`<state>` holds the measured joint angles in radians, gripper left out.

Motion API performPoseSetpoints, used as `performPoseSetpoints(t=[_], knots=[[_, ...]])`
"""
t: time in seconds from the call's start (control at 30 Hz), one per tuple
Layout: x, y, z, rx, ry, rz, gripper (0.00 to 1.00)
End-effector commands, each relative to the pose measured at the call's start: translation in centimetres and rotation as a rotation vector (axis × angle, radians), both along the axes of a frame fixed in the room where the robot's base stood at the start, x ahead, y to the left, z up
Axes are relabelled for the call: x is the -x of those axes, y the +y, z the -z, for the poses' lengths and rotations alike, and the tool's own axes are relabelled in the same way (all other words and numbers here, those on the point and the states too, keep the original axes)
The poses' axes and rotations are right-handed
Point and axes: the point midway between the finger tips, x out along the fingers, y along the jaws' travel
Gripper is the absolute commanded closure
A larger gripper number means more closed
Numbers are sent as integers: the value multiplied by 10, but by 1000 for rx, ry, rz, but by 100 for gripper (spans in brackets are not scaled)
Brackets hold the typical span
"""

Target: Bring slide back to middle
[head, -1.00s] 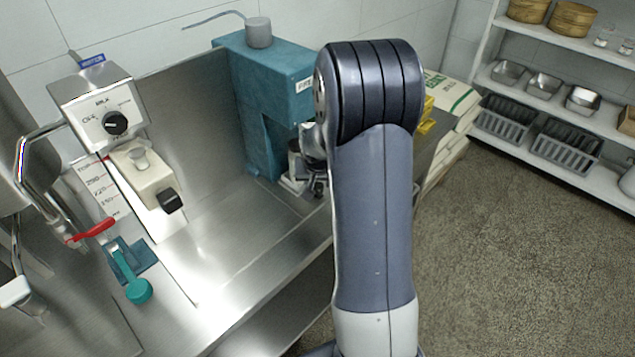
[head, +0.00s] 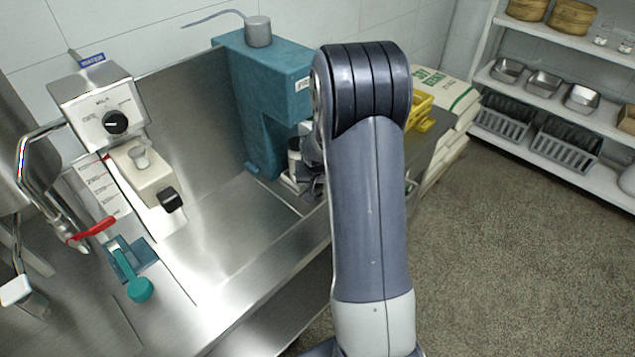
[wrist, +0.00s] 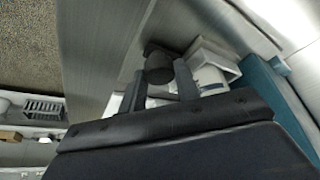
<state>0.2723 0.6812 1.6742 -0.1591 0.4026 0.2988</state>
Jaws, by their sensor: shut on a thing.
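The slide is a small white part at the foot of the teal machine (head: 262,110), partly hidden by my arm in the head view. In the wrist view, a dark round knob (wrist: 158,66) sits between my two fingers, with white slide parts (wrist: 212,66) just to its right. My gripper (wrist: 160,82) is shut on the knob. In the head view, my gripper (head: 314,183) is mostly hidden behind my arm, low at the machine's front.
A steel counter (head: 235,225) spreads left of the machine. A control box with a black dial (head: 115,122), a red-handled valve (head: 95,228) and a teal lever (head: 138,288) stand at left. A yellow crate (head: 420,108) and sacks (head: 450,95) lie behind my arm.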

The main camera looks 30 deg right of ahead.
Motion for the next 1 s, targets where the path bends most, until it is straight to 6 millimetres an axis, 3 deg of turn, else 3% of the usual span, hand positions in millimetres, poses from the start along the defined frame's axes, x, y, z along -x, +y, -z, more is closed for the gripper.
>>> performPoseSetpoints(t=[0.1,0.37,0.57,1.0], knots=[[0,0,0,0,0,0,100],[0,1,0,0,0,0,100],[5,13,2,-1,1,-1,100],[29,82,5,0,-2,-6,100]])
